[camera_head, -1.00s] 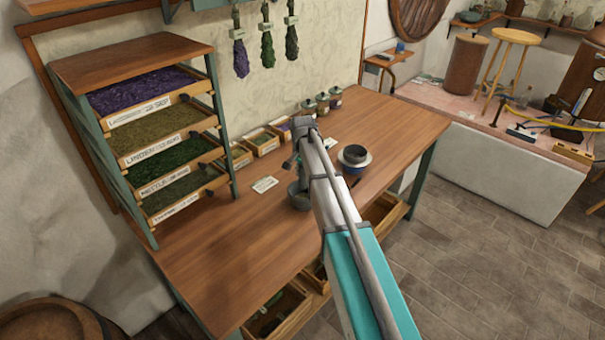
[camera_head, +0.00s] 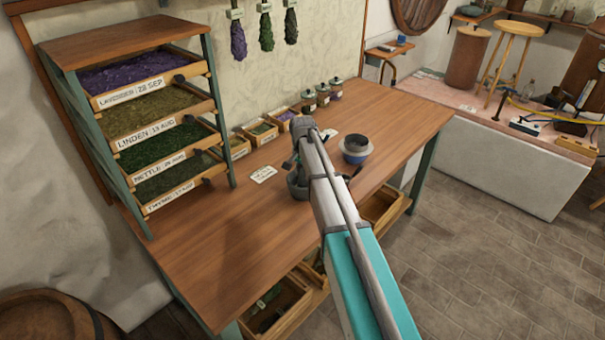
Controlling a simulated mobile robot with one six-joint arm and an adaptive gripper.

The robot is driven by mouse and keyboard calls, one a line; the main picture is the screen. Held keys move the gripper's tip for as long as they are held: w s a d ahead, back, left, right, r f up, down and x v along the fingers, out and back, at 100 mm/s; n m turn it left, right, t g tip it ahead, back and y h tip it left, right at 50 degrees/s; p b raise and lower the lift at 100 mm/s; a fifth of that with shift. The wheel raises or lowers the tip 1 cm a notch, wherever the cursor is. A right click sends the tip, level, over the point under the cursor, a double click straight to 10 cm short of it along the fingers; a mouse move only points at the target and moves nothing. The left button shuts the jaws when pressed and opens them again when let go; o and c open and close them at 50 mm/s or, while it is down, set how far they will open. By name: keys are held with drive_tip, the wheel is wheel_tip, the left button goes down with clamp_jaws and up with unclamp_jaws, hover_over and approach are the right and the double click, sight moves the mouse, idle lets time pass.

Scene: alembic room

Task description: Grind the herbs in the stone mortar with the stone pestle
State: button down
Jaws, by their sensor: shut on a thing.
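The stone mortar (camera_head: 297,190) is a dark grey bowl on the wooden workbench (camera_head: 235,225), partly hidden behind my arm. My gripper (camera_head: 293,167) is at the mortar, over its upper left side, and mostly hidden by my arm's wrist. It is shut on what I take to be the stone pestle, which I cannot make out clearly. I cannot see the herbs inside the mortar, or whether the pestle touches its bottom.
A blue and white pot with a dark bowl on top (camera_head: 356,149) stands right of my arm. A label card (camera_head: 263,174), small herb boxes (camera_head: 262,132) and jars (camera_head: 322,95) lie behind. A drying rack (camera_head: 140,120) stands left. The bench's front left is clear.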

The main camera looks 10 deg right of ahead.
drive_tip(key=shift+f+b, duration=0.3)
drive_tip(key=shift+f, duration=0.2)
drive_tip(key=shift+f+b, duration=0.3)
idle(0.5)
drive_tip(key=shift+c, duration=1.5)
unclamp_jaws()
drive_tip(key=shift+r, duration=0.15)
